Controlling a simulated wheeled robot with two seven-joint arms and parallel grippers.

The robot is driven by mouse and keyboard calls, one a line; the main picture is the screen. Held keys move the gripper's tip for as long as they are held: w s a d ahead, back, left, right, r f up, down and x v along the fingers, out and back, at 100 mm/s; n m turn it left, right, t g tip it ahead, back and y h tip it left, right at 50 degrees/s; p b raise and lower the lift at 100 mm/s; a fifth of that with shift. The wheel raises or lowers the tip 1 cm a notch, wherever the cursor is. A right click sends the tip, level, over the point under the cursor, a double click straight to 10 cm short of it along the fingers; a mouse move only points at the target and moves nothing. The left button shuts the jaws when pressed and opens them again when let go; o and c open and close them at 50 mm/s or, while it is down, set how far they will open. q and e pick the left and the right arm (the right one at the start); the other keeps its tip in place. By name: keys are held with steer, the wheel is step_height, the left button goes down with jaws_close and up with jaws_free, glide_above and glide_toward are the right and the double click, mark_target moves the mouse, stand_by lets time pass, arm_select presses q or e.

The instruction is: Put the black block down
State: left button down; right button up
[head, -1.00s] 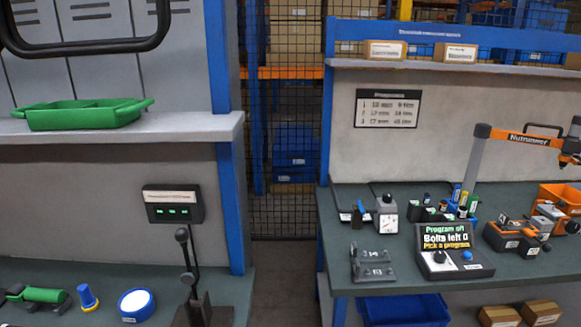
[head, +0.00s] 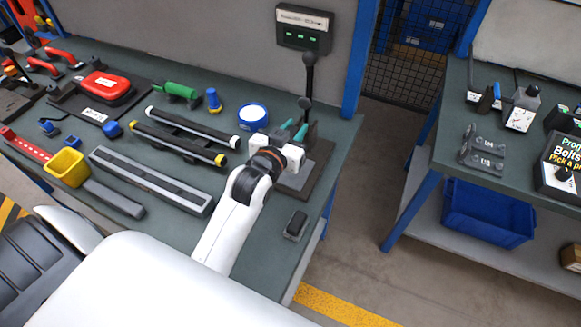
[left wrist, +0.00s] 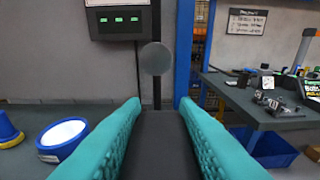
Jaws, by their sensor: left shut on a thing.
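My left gripper (head: 293,131) reaches over the right end of the left bench, just in front of the lever stand. Its teal fingers also show in the left wrist view (left wrist: 158,135), apart with a dark block between them. This black block (left wrist: 155,150) is held in the shut fingers and fills the gap. In the head view the gripper largely hides it, and I cannot tell whether it touches anything below. My right gripper is not in view.
The lever (head: 307,80) with its ball knob (left wrist: 155,58) rises behind the gripper. A white-topped blue round thing (head: 253,116) stands left of it. A small dark box (head: 296,225) lies near the bench's front right. Bare bench top (head: 262,258) lies in front of the gripper.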

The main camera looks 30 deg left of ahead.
arm_select(q)
steer(key=shift+w+a+r, duration=0.15)
steer(key=shift+w+a, duration=0.05)
steer(key=shift+w, duration=0.15)
step_height(320, 180, down, 10)
steer(key=shift+r+p, duration=0.2)
steer(key=shift+p, duration=0.3)
steer(key=shift+f, duration=0.1)
steer(key=c, duration=1.1)
jaws_free()
steer(key=shift+f, duration=0.1)
